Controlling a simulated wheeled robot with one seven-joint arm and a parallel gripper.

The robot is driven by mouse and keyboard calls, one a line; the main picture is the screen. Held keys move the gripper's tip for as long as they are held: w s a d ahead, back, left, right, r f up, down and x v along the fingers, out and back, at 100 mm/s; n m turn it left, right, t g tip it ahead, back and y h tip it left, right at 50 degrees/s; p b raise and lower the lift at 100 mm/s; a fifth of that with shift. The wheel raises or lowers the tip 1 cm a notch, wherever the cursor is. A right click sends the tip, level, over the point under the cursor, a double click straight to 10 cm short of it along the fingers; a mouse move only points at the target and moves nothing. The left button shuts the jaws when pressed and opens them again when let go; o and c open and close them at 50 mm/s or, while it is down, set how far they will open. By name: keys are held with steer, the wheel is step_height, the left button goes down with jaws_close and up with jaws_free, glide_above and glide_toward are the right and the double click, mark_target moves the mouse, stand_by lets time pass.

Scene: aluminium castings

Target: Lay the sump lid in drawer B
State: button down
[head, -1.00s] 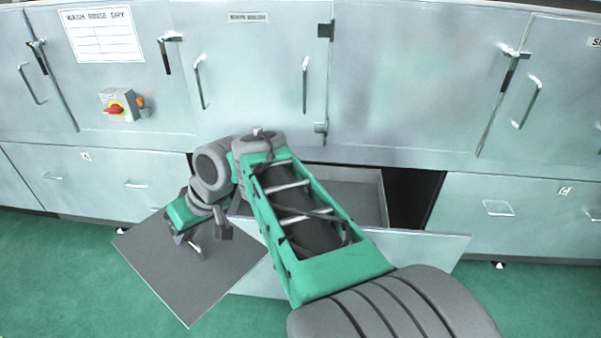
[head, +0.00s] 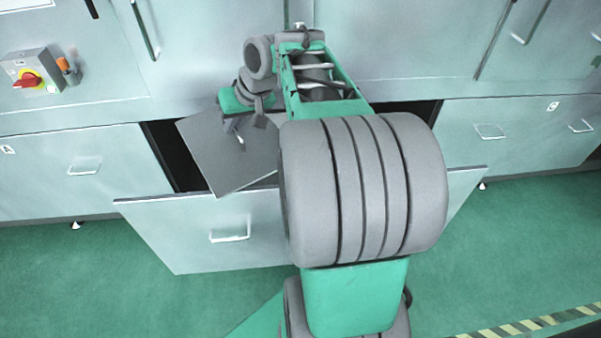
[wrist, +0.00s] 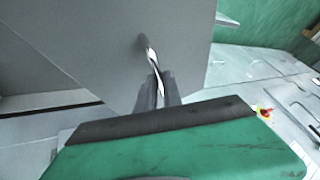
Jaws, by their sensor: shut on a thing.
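The sump lid (head: 222,165) is a flat grey square plate with a handle (wrist: 151,58). My gripper (head: 236,137) is shut on that handle; in the wrist view the fingers (wrist: 157,92) close around it. In the head view the lid is over the left part of the open middle drawer (head: 190,216), tilted, with its lower corner near the drawer's front panel. I cannot tell whether it touches the drawer. My arm hides much of the drawer's inside and right side. No letter shows on this drawer; it lies between drawers marked A and C.
Drawer A (head: 85,170) at left and drawer C (head: 520,135) at right are shut. Cabinet doors stand above the drawers. A red switch box (head: 32,76) is on the upper left. Green floor (head: 90,285) is clear in front.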

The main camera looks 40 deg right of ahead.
steer(key=d+f+m+h+b, duration=0.1)
steer(key=d+f+m+b, duration=0.2)
steer(key=d+f+b, duration=0.75)
steer(key=d+f+m+h+b, duration=0.25)
steer(key=d+f, duration=0.55)
steer(key=d, duration=0.8)
steer(key=shift+y, duration=0.25)
steer(key=f+b, duration=0.1)
steer(key=f, duration=0.2)
steer(key=f+b, duration=0.1)
steer(key=f, duration=0.2)
steer(key=f+b, duration=0.1)
steer(key=f, duration=0.2)
steer(key=shift+w+f, duration=0.3)
steer(key=shift+w, duration=0.05)
steer(key=shift+f+b, duration=0.15)
steer(key=shift+b, duration=0.15)
steer(key=c, duration=1.8)
jaws_free()
steer(key=shift+f, duration=0.1)
steer(key=o, duration=0.3)
